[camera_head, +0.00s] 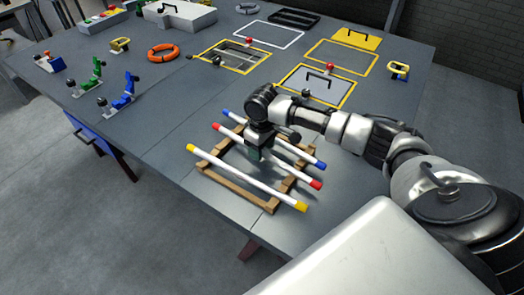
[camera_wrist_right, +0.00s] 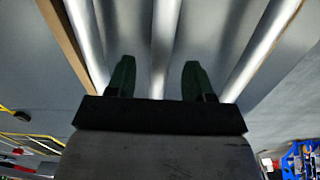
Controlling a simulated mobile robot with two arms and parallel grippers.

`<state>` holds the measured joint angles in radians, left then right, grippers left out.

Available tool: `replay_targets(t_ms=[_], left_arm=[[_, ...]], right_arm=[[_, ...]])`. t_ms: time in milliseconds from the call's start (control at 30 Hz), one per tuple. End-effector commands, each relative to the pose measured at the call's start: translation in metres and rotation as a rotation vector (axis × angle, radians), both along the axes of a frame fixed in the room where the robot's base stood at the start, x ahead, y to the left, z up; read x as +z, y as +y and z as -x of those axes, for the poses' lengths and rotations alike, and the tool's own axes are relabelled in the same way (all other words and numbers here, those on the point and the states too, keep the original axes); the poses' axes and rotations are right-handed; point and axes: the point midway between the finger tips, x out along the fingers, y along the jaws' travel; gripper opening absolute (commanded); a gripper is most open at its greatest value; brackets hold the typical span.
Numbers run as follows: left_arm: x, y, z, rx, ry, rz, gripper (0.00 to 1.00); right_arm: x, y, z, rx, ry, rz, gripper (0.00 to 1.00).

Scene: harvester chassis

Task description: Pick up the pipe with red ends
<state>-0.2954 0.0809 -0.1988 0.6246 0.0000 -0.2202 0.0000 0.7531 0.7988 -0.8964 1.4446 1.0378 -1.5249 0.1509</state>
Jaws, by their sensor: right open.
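The pipe with red ends (camera_head: 289,168) is white and lies in the middle of three pipes on a wooden rack. The pipe with blue ends (camera_head: 296,153) lies behind it and the pipe with yellow ends (camera_head: 240,175) in front. My right gripper (camera_head: 254,155) is just above the rack, over the red-ended pipe, and hides part of it. In the right wrist view, the green fingers (camera_wrist_right: 156,80) stand apart, with a white pipe (camera_wrist_right: 162,45) running between them. The fingers do not close on it. My left gripper is not in view.
The wooden rack (camera_head: 232,185) stands near the table's front edge. Behind it are yellow-framed panels (camera_head: 316,84) with knobs. An orange ring (camera_head: 163,50) and blue and green levers (camera_head: 120,95) stand at the left. The grey tabletop (camera_head: 165,125) left of the rack is clear.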

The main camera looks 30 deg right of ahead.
Motion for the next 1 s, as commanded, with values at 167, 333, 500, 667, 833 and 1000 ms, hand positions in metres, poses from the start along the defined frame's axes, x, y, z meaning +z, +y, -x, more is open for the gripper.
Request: replay_targets(t_ms=[167, 333, 500, 667, 833, 1000], left_arm=[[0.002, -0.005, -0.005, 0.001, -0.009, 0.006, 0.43], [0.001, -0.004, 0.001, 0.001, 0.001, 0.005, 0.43], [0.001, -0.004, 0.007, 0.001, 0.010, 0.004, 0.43], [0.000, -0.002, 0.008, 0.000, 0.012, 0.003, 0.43], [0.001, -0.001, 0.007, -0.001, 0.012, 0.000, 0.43], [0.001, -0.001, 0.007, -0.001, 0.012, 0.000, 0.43]], right_arm=[[-0.012, 0.000, 0.001, 0.000, 0.001, 0.001, 0.52], [-0.012, 0.000, 0.001, 0.000, 0.001, 0.001, 0.52], [-0.011, 0.000, 0.001, 0.000, 0.000, 0.001, 0.28], [-0.011, 0.000, 0.001, 0.000, 0.000, 0.001, 0.03], [-0.010, 0.000, 0.000, 0.000, -0.002, 0.000, 0.00], [-0.010, 0.000, 0.000, 0.000, -0.002, 0.000, 0.00]])
